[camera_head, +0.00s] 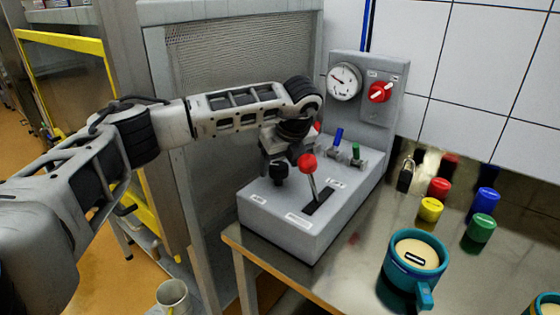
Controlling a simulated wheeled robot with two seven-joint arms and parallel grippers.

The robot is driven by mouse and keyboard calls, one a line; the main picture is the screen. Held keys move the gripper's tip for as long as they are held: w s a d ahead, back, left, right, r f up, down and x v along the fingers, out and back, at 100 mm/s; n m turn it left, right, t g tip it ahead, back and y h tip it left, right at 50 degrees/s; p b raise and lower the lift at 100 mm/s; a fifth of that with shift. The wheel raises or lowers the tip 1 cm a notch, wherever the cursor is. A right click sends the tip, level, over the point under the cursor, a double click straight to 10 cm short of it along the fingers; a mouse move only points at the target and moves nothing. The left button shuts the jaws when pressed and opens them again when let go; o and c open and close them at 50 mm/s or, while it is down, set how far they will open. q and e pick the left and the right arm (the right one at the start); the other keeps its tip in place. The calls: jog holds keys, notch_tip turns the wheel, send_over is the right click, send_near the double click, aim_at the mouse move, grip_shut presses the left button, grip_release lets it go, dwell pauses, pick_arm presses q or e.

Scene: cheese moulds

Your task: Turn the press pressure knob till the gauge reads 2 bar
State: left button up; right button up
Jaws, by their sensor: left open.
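A grey control box (283,222) stands on the steel table. It carries a black knob (279,173) at its left, a red-ball lever (308,163), and small blue (338,137) and green (356,152) toggles. A round white gauge (344,82) sits on the upright panel behind; its needle points to the left side, and the figures are too small to read. A red rotary knob (379,92) is right of the gauge. My left gripper (274,160) is open, pointing down just above the black knob; whether it touches the knob is unclear. The labels are hard to read.
Red (438,188), yellow (431,208), blue (486,202) and green (480,228) cylinders and a padlock (405,174) stand right of the box. A teal mould (415,255) stands nearer. A mesh cabinet wall (215,90) rises behind my arm.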

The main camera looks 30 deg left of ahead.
pick_arm(q)
jog(key=shift+a+f, duration=0.1)
jog(key=shift+f, duration=0.2)
jog(key=c, duration=1)
jog(key=shift+f+b, duration=0.1)
jog(key=shift+b, duration=0.2)
